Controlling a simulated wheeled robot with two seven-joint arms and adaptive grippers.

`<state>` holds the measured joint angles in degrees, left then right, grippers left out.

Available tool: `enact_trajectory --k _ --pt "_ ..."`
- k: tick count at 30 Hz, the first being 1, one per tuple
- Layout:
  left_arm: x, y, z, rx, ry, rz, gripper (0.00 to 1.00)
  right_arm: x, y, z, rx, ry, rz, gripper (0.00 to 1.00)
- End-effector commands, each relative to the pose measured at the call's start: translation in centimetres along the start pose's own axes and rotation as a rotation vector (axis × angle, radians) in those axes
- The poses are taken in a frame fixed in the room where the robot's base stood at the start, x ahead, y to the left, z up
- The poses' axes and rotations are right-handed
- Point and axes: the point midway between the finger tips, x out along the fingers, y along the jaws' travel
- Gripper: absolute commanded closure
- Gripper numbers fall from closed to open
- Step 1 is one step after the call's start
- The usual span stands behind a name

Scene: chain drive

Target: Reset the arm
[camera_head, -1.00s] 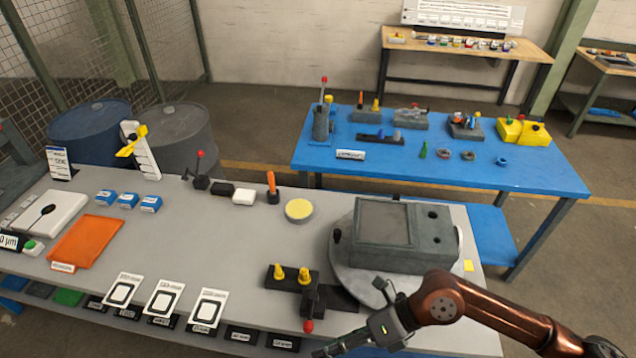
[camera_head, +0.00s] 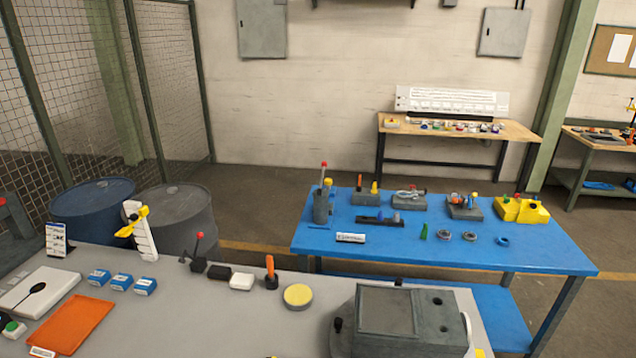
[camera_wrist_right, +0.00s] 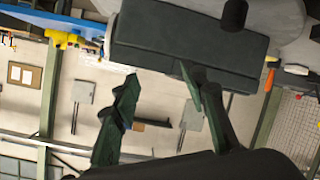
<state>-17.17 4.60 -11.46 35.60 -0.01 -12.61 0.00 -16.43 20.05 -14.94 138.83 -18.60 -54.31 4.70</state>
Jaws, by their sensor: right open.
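My right gripper (camera_wrist_right: 160,105) shows only in the right wrist view, with its two fingers apart and nothing between them. Beyond the fingers that view shows a dark grey box-like unit (camera_wrist_right: 185,40), the wall and the yellow block, all turned over. In the head view neither gripper is in the picture. The grey boxy machine (camera_head: 400,318) stands at the front right of the grey bench (camera_head: 225,325), cut off by the lower edge.
On the grey bench are an orange tray (camera_head: 72,325), several blue boxes (camera_head: 122,282), a yellow disc (camera_head: 297,295) and an upright orange-handled tool (camera_head: 271,270). A blue table (camera_head: 400,252) with tools stands behind. Two drums (camera_head: 175,222) stand at the left.

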Motion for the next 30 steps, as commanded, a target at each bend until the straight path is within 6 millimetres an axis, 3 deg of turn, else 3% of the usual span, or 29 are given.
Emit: enact_trajectory --k 1,3,6,9,15,20,30 --pt "0.0 0.0 0.0 0.0 0.0 0.0 1.0 -0.6 -0.5 3.6 0.045 -0.102 -0.016 0.6" --pt "0.0 0.0 0.0 0.0 0.0 0.0 1.0 -1.9 -1.4 8.4 0.099 -0.242 -0.042 0.6" --pt "0.0 0.0 0.0 0.0 0.0 0.0 1.0 -4.2 -2.9 13.9 0.159 -0.41 -0.084 0.6" --pt "0.0 0.0 0.0 0.0 -0.001 0.0 1.0 -6.5 -4.4 17.8 0.206 -0.54 -0.122 0.6" --pt "0.0 0.0 0.1 0.0 -0.001 0.0 1.0 -11.0 -7.0 23.2 0.275 -0.737 -0.191 0.6" --pt "0.0 0.0 0.1 0.0 -0.001 0.0 1.0 -14.6 -8.9 26.3 0.322 -0.87 -0.246 0.6" --pt "0.0 0.1 0.2 0.0 -0.003 0.001 1.0 -9.6 -13.7 33.9 0.311 -0.906 -0.275 0.6"
